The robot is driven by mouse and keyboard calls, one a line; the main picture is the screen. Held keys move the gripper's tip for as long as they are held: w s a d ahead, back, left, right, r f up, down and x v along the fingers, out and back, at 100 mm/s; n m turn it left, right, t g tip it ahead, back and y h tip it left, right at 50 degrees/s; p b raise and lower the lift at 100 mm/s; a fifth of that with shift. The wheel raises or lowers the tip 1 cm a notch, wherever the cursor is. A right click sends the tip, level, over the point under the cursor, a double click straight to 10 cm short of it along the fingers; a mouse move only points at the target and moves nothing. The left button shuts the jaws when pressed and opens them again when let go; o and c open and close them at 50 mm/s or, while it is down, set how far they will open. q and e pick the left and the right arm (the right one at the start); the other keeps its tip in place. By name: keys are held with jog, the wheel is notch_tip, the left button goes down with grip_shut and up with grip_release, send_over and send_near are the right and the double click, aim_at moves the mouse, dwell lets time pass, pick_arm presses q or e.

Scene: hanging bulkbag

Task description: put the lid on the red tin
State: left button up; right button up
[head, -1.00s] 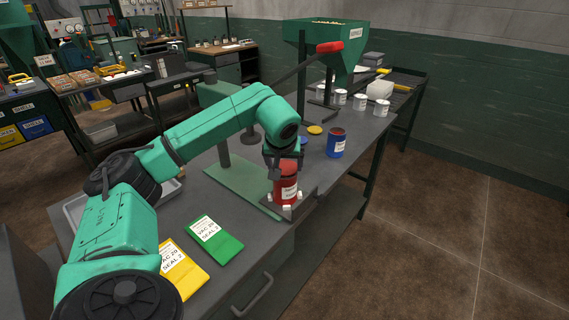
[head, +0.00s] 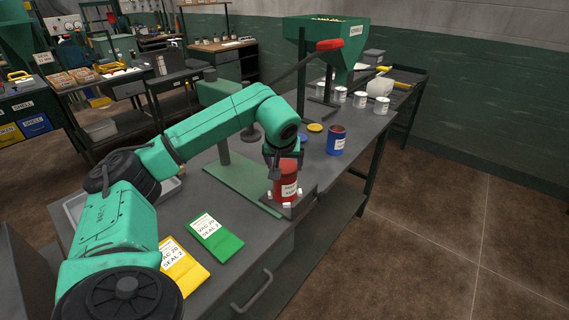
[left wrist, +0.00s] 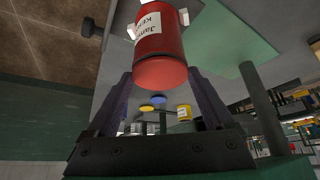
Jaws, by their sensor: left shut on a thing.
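The red tin (head: 286,190), with a white label, stands upright among small white blocks on a dark plate at the bench's front edge. My left gripper (head: 284,165) points down over its top. It is shut on the red lid (head: 289,164), which lies between the fingers at the tin's mouth. In the left wrist view the lid (left wrist: 160,73) lines up with the tin (left wrist: 158,35) between the fingertips (left wrist: 165,80), with no clear gap. I cannot tell whether the lid is fully seated. My right gripper is out of view.
A blue tin (head: 336,141), a yellow lid (head: 315,127) and a blue lid (head: 303,138) are behind. A press with a red-handled lever (head: 329,45) stands over the bench. Green (head: 216,238) and yellow (head: 184,270) packets lie in front. Several white tins stand farther back.

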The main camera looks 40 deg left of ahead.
aim_at(284, 169)
pick_arm(q)
jog(key=shift+f, duration=0.2)
jog(key=o, duration=1)
jog(key=shift+o, duration=0.2)
notch_tip(284, 169, up, 7)
jog(key=p, duration=0.7)
jog(key=shift+r, duration=0.15)
